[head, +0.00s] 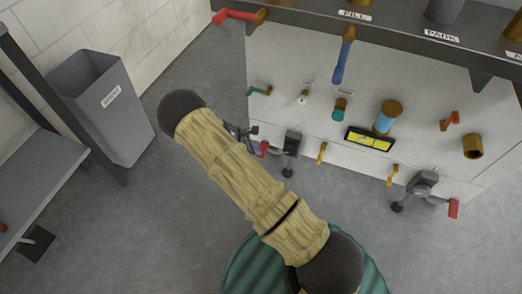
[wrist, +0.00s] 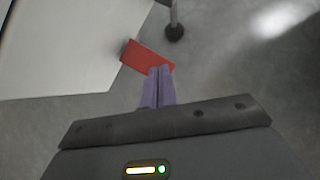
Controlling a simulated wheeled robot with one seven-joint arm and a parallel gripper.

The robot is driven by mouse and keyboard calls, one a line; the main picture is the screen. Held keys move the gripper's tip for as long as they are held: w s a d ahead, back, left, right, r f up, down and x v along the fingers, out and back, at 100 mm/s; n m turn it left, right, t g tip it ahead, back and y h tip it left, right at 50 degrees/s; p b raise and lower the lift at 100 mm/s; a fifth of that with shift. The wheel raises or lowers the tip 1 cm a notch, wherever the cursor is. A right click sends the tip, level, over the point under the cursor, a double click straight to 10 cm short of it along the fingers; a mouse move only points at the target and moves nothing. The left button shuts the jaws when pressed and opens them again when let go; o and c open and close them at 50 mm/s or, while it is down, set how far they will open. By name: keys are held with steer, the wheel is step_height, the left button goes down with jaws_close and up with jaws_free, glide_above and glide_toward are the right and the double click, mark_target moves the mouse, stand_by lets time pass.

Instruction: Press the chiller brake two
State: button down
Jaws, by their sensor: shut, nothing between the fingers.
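My gripper (wrist: 159,72) is shut and empty, with its purple fingertips together in the wrist view. The tips overlap the lower right part of a red brake pedal (wrist: 142,55); I cannot tell whether they touch it. In the head view, a red pedal (head: 264,149) shows at the left caster of the machine, just past my arm, which hides most of my gripper. Another red pedal (head: 453,208) sits at the right caster. No label shows which one is brake two.
The machine's white panel (head: 300,60) carries several valves, handles and a yellow display (head: 369,139). A dark caster wheel (wrist: 174,32) stands just beyond the pedal. A grey bin (head: 105,105) and a shelf (head: 40,175) are at the left. Grey floor (head: 130,235) is open in front.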

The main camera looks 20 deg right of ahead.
steer(key=a+p, duration=0.1)
steer(key=a+r+p, duration=0.1)
steer(key=a, duration=0.1)
steer(key=shift+r, duration=0.1)
stand_by(0.3)
steer(key=p+v, duration=0.8)
steer(key=v, duration=0.9)
steer(key=shift+a+p, duration=0.2)
steer(key=shift+p, duration=0.1)
